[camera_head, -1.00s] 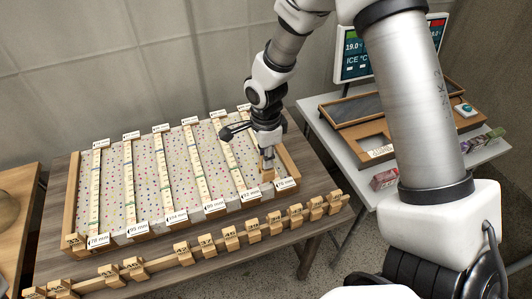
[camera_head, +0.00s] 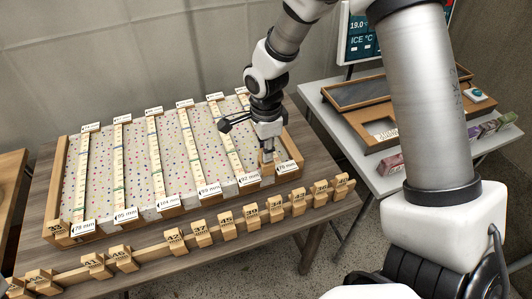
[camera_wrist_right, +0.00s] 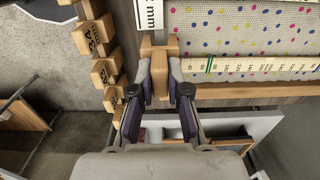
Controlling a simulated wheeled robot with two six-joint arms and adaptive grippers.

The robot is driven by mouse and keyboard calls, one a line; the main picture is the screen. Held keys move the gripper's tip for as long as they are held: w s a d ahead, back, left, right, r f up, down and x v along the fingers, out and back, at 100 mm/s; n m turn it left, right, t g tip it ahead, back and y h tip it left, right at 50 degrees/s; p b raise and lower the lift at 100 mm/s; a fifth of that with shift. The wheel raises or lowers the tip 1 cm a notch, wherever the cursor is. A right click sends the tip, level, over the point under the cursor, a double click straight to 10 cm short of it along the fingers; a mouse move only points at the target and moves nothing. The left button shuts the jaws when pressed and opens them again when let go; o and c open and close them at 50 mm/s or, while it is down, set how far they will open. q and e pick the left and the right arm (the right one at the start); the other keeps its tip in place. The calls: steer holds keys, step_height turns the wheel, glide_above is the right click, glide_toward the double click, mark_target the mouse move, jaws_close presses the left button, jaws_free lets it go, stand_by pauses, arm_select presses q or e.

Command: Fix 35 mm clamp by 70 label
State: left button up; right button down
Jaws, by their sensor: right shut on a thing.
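My right gripper (camera_head: 268,152) is shut on a small wooden clamp (camera_head: 268,167) at the front right of the dotted tray. The clamp also shows between the fingers in the right wrist view (camera_wrist_right: 160,72); its number is hidden. It is close beside the tray's front edge, at the front end of the rightmost measuring strip; I cannot tell if it touches. The white label (camera_head: 288,168) just right of it reads like 70 or 76 mm. My left gripper is not in view.
The tray (camera_head: 61,180) has several measuring strips with mm labels along its front. A rail (camera_head: 146,251) in front carries several numbered wooden clamps, such as the 37 clamp (camera_head: 201,234). A side table (camera_head: 345,137) stands right, with small boxes on it.

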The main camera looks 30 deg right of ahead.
steer(key=shift+r, duration=0.1)
steer(key=shift+f+b, duration=1.35)
steer(key=shift+f, duration=0.7)
steer(key=c, duration=1.1)
jaws_free()
steer(key=shift+o, duration=0.2)
step_height(320, 180, up, 12)
steer(key=shift+r, duration=0.1)
